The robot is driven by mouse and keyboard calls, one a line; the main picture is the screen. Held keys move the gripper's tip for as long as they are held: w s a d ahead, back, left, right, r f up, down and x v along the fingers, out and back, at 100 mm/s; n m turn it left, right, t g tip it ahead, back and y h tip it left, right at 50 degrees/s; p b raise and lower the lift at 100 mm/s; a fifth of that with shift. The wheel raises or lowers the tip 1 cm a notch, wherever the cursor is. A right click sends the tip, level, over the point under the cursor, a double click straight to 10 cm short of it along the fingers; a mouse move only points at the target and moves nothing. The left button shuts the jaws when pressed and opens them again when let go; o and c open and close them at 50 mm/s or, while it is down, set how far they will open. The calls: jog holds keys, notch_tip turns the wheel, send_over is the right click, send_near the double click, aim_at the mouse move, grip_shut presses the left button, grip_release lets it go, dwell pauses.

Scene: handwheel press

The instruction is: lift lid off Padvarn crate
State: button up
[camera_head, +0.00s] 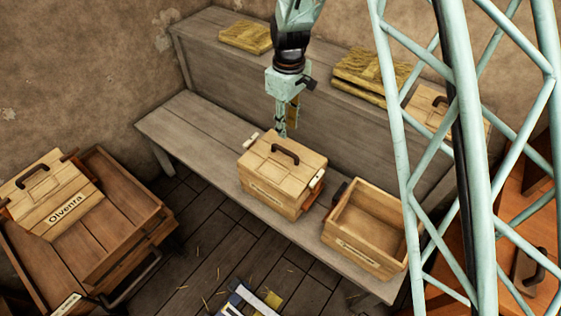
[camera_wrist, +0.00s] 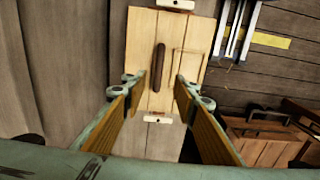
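A lidded wooden crate (camera_head: 268,190) stands on the low bench. Its front label is too small to read, so I cannot tell whether it is the Padvarn crate. Its plank lid (camera_head: 262,151) is on and has a dark bar handle (camera_head: 285,154). In the wrist view the lid (camera_wrist: 140,40) fills the upper middle, and the handle (camera_wrist: 158,67) lies lengthwise, ahead of and between the fingers. My gripper (camera_wrist: 159,90) is open and empty. In the head view my gripper (camera_head: 283,132) points down near the lid's back edge; its exact height above the lid is unclear.
An open, empty crate (camera_head: 366,234) stands right of it on the bench (camera_head: 190,125).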

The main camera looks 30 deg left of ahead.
jog(key=shift+s+a+f, duration=0.1)
jog(key=shift+a+f, duration=0.1)
dwell(0.3)
jog(key=b, duration=0.1)
send_over(285, 149)
jog(key=f, duration=0.7)
jog(key=shift+s+d+f, duration=0.25)
jog(key=shift+s+f, duration=0.1)
jog(key=shift+f, duration=0.45)
jog(key=shift+w+a+f+b, duration=0.15)
jog(key=shift+f+b, duration=0.2)
jog(key=shift+f, duration=0.95)
jog(key=shift+w+a+f+b, duration=0.15)
jog(key=shift+f+b, duration=0.15)
jog(key=shift+f, duration=1)
jog(key=shift+d, duration=0.1)
jog(key=shift+c, duration=0.2)
